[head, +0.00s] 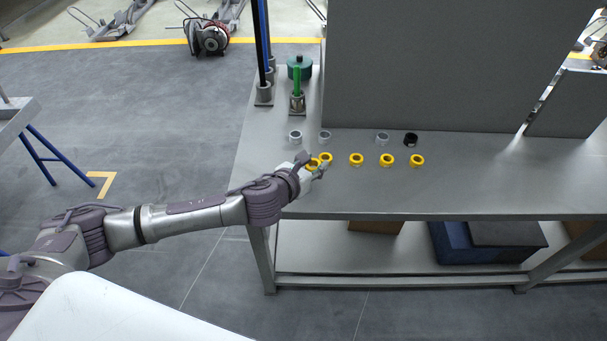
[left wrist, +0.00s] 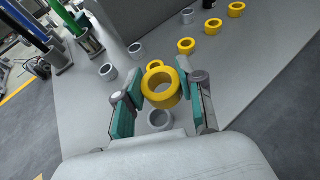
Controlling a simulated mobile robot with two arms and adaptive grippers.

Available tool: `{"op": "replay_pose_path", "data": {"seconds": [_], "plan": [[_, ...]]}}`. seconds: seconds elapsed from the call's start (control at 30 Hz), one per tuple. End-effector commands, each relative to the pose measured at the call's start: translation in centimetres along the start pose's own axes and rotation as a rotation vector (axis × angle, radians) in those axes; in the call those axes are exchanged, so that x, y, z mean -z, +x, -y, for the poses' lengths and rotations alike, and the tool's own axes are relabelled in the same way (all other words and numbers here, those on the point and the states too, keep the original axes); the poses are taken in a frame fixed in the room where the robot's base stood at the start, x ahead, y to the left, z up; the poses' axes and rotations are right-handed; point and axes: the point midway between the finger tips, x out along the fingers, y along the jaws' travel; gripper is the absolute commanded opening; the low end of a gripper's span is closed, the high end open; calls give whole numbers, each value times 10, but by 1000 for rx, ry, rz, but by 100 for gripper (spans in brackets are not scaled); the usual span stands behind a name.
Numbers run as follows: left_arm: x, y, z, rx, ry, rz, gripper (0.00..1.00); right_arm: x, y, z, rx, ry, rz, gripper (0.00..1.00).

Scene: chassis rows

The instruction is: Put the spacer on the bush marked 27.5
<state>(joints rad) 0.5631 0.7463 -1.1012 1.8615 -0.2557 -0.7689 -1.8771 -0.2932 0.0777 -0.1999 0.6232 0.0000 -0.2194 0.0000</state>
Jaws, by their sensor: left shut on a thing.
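My left gripper (head: 318,170) is shut on a yellow ring, the spacer (head: 313,165), and holds it above the grey table. In the left wrist view the spacer (left wrist: 161,96) sits between the teal pads of the gripper (left wrist: 160,92). A grey ring-shaped bush (left wrist: 160,121) shows below the spacer in that view, apart from it. Other yellow rings (head: 356,159) stand in a front row. Behind them are silver rings (head: 295,136) and a black one (head: 410,140). No marking, 27.5 included, can be read. My right gripper is out of view.
A tall grey panel (head: 440,65) rises behind the rows. Upright rods and a green post (head: 296,80) stand at the table's back left. The table (head: 480,185) is clear to the right. A lower shelf (head: 340,255) holds boxes.

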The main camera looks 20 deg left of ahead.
Motion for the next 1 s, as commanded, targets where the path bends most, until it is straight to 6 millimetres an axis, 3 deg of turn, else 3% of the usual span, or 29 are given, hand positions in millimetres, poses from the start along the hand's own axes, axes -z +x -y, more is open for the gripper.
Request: {"op": "replay_pose_path", "data": {"seconds": [0.1,0.23,0.53,1.0], "plan": [[11,6,-19,-1,1,-2,5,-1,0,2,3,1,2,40],[15,9,-28,1,0,0,5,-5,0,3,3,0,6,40],[50,24,-29,1,-1,-1,5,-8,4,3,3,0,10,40],[57,27,-28,3,0,0,5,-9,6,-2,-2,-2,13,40]]}}
